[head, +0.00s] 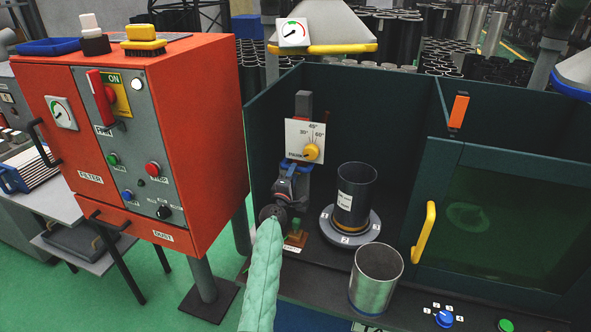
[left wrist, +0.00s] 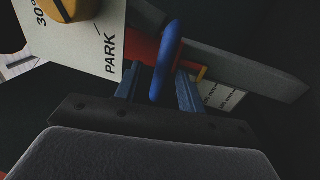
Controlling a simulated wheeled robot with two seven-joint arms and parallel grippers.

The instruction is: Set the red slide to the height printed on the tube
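The red slide shows as a small red part (left wrist: 145,48) beside a grey post (left wrist: 245,72) in the left wrist view, with a blue handle (left wrist: 165,62) in front of it. My left gripper (left wrist: 158,88) has its two blue fingers apart, one on each side of the handle; contact is unclear. In the head view my left gripper (head: 292,177) is at the post's lower part and hides most of the slide. The dark tube (head: 355,200) stands upright on a round grey turntable (head: 334,236). Its white label (head: 345,200) is too small to read. My right gripper is out of view.
A white angle plate (head: 303,130) with a yellow knob (head: 312,151) hangs close above my left gripper. An open metal cylinder (head: 376,275) stands in front of the turntable. Dark cabinet walls enclose the left and back; a door with a yellow handle (head: 423,232) is at right.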

